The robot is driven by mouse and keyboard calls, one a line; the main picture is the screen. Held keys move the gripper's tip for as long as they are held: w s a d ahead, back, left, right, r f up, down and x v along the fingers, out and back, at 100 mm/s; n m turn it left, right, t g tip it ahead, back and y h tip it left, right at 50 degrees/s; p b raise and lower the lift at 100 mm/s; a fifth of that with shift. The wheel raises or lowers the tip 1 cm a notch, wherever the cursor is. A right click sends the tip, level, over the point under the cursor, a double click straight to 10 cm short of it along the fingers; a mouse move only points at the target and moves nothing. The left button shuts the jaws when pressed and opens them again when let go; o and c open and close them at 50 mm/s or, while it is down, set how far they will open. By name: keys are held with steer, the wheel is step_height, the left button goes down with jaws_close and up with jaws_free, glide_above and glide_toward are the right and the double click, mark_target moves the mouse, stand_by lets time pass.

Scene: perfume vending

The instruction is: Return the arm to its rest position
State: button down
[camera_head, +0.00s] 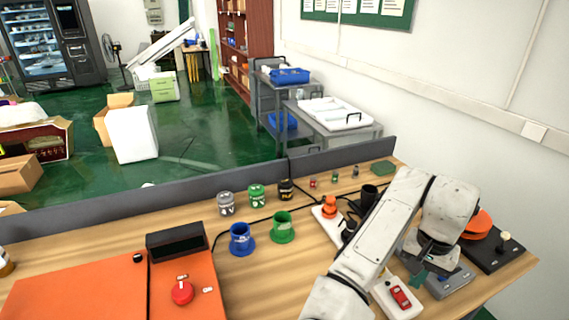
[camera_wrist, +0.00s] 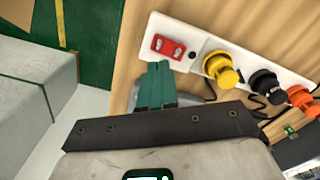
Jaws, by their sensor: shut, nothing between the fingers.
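My arm is bent over the right side of the wooden table (camera_head: 240,280). My gripper (camera_head: 419,279) points down near the table's right end, above a grey device (camera_head: 450,283). In the wrist view the teal fingers of my gripper (camera_wrist: 156,72) are together with nothing between them. Their tips are beside the white strip (camera_wrist: 204,40) with a red switch (camera_wrist: 168,46); I cannot tell the gap to the surface. In the head view the red switch (camera_head: 400,297) shows just right of my arm.
Yellow (camera_wrist: 219,68), black (camera_wrist: 264,86) and orange (camera_wrist: 299,97) knobs stand on the strip. Blue (camera_head: 241,240) and green (camera_head: 282,229) cups stand mid-table, with small jars behind. An orange panel (camera_head: 90,300) lies at left. A grey partition (camera_head: 130,201) borders the table's back.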

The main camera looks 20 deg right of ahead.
steer(key=shift+d, duration=0.1)
steer(key=s+d+n+h, duration=0.1)
steer(key=s+d+h, duration=0.3)
steer(key=d, duration=0.3)
step_height(320, 180, down, 3)
steer(key=s+a+n+t+h, duration=0.1)
steer(key=s+n+t, duration=0.1)
steer(key=s+n, duration=0.15)
steer(key=s+a+f+n+y, duration=0.1)
steer(key=s+a+f+n, duration=0.1)
steer(key=s+a+f, duration=0.2)
steer(key=s+a+f+n+y, duration=0.2)
steer(key=s+a+f, duration=0.2)
steer(key=a, duration=0.5)
steer(key=s+a+f+n+g+y, duration=0.1)
steer(key=s+a+f+n, duration=0.1)
steer(key=s+a+f, duration=0.2)
steer(key=shift+s+a+f+y, duration=0.15)
steer(key=shift+s+a+y, duration=0.2)
steer(key=shift+a, duration=0.9)
